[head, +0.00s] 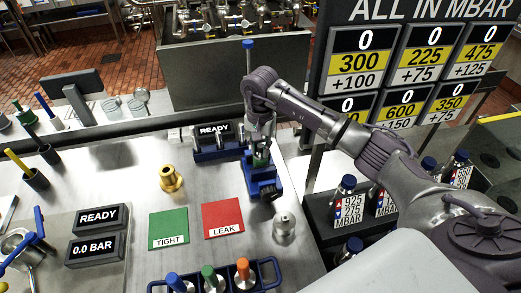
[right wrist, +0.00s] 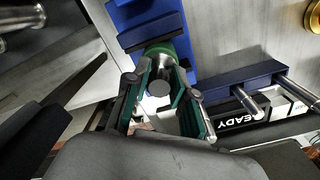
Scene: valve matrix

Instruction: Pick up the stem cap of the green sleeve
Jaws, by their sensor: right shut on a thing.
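The green sleeve (head: 261,159) is in the blue fixture (head: 263,187) at the middle right of the bench in the head view. In the right wrist view, the green sleeve (right wrist: 180,47) shows beyond my fingers, against the blue fixture (right wrist: 150,22). A grey, round-ended stem cap (right wrist: 159,89) sticks out from the sleeve. My right gripper (right wrist: 158,92) is shut on the stem cap, with a finger on each side. In the head view, my right gripper (head: 261,143) is just above the sleeve and hides the cap. My left gripper is not in view.
A blue rack (head: 225,152) with a READY display (head: 214,130) stands left of the fixture. A brass fitting (head: 171,178), green TIGHT mat (head: 169,226), red LEAK mat (head: 223,215) and steel fitting (head: 284,225) are nearby. A rack with colored-top valves (head: 215,280) is in front.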

